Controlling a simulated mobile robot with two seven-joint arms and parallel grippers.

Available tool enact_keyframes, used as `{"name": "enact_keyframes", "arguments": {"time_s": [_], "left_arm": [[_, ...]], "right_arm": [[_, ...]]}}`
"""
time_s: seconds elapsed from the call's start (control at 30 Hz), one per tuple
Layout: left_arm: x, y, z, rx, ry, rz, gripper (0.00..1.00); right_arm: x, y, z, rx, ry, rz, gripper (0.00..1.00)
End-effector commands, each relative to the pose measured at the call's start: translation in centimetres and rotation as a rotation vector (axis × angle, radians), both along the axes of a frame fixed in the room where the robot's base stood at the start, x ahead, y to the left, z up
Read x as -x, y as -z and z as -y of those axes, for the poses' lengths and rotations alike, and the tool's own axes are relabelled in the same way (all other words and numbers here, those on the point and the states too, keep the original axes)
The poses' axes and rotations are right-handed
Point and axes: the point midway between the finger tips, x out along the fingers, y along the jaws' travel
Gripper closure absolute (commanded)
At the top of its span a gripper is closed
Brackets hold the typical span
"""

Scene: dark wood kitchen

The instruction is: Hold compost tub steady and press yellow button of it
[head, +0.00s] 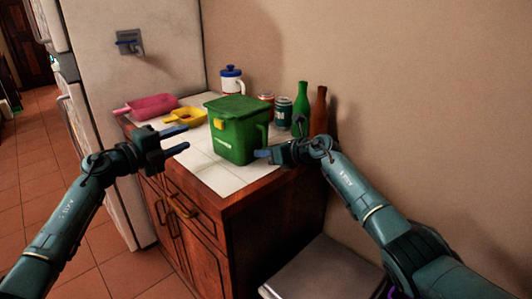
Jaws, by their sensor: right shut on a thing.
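The green compost tub (236,140) stands upright on the white-tiled counter with its lid closed. Its small yellow button (218,124) shows on the upper left of its front side. My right gripper (264,154) is at the tub's right side, by its handle, and is shut on the tub; its fingers are partly hidden, so the exact grip point is unclear. My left gripper (182,140) is open and empty, left of the tub and apart from it, with its fingers pointing toward the tub.
A yellow scoop (186,118) and a pink scoop (150,106) lie behind my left gripper. A white jug with a blue lid (231,80), cans (283,112), a green bottle (301,103) and a brown bottle (319,112) stand behind the tub. The front counter (222,178) is clear.

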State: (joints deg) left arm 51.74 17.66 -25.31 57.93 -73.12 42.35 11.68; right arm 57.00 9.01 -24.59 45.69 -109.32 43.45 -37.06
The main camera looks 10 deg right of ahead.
Motion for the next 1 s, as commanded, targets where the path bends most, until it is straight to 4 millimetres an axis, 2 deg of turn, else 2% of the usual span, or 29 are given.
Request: {"name": "enact_keyframes", "arguments": {"time_s": [0.1,0.37,0.8,1.0], "left_arm": [[0.0,0.0,0.0,0.0,0.0,0.0,0.64],[0.0,0.0,0.0,0.0,0.0,0.0,0.64],[0.0,0.01,0.0,0.0,0.0,0.0,0.99],[0.0,0.02,0.0,0.0,0.0,0.0,1.0]], "right_arm": [[0.0,0.03,0.03,-0.001,0.0,-0.001,1.0],[0.01,0.06,0.02,-0.001,0.001,-0.002,1.0],[0.09,0.2,-0.09,-0.002,-0.002,-0.007,1.0],[0.12,0.26,-0.13,-0.002,-0.003,-0.007,1.0]]}}
